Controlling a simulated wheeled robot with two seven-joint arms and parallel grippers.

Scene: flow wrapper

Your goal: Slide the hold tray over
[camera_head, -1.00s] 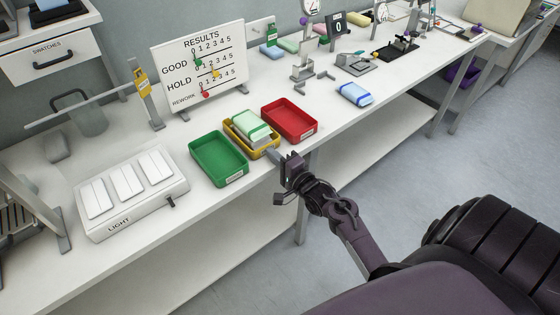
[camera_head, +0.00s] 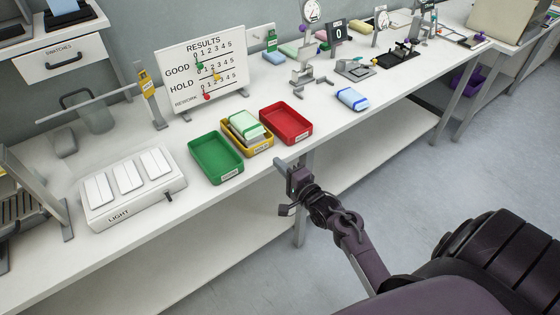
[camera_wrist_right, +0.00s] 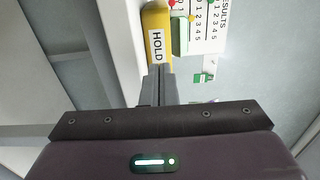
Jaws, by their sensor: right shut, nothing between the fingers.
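The yellow hold tray (camera_head: 262,151) stands on the bench between the green tray (camera_head: 218,162) and the red tray (camera_head: 301,136). A pale green and white pack (camera_head: 246,125) lies in it. In the right wrist view the yellow tray (camera_wrist_right: 158,19) shows its HOLD label, just beyond the fingers. My right gripper (camera_head: 280,163) is shut and empty at the bench's front edge, in front of the hold tray. A small gap shows between them in the head view. It also shows in the right wrist view (camera_wrist_right: 160,72). My left gripper is out of view.
A light box (camera_head: 130,190) stands left of the trays, and a results board (camera_head: 200,68) stands behind them. A blue and white pack (camera_head: 352,99) lies to the right of the red tray. Bare bench top lies between that pack and the red tray.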

